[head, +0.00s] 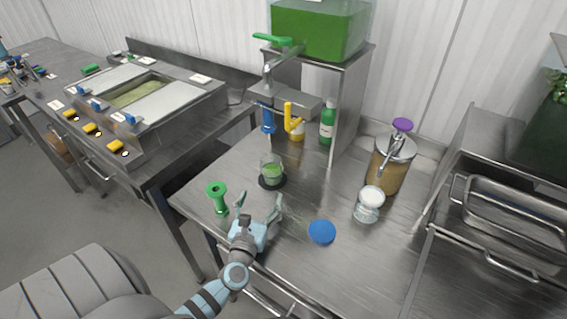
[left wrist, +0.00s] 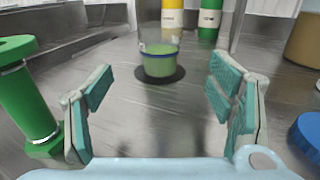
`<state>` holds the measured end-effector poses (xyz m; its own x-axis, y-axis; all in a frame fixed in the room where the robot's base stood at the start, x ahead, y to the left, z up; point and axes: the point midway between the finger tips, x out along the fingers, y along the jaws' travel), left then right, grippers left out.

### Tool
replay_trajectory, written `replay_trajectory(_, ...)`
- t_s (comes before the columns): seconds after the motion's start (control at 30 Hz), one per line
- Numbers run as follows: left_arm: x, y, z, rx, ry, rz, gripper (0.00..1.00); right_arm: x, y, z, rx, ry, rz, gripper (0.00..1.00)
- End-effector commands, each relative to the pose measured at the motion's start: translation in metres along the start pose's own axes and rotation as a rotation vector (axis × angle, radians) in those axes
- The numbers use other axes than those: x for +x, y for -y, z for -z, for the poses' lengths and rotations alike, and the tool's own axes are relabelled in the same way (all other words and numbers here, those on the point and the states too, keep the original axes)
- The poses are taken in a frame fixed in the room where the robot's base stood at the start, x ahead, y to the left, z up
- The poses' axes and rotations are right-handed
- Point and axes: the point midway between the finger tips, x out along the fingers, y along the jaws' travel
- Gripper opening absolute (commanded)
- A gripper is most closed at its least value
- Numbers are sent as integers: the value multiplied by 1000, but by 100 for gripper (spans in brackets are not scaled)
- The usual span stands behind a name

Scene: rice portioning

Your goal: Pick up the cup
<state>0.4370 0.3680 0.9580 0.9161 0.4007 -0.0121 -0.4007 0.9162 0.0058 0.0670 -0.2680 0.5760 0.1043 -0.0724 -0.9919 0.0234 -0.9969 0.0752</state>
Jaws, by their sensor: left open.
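A clear cup (head: 272,170) with green contents stands upright on a dark round pad (head: 273,183) on the steel table. In the left wrist view the cup (left wrist: 160,60) is straight ahead, centred between my fingers and beyond their tips. My left gripper (head: 259,204) is open and empty, a short way in front of the cup and apart from it. It also shows in the left wrist view (left wrist: 160,88) with its teal finger pads wide apart. My right gripper is not in view.
A green spool-shaped object (head: 217,197) stands close left of my left gripper. A blue disc (head: 321,232) lies to the right. A glass of white stuff (head: 369,204) and a brown jar with a pump (head: 391,165) stand farther right. A dispenser tap (head: 292,118) overhangs behind the cup.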

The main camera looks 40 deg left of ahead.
Motion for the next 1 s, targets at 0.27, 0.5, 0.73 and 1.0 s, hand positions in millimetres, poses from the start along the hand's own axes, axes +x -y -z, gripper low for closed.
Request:
replay_trajectory(0.27, 58, 0, -1, -2, 4, -3, 75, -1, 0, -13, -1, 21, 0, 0)
replay_trajectory(0.5, 96, 0, 1, -1, 2, -3, 75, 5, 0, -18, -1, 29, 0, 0)
replay_trajectory(0.73, 138, 3, 6, -1, 2, -2, 75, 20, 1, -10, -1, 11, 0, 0)
replay_trajectory(1.0, 144, 3, 3, -1, 0, -1, 72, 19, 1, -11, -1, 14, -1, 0)
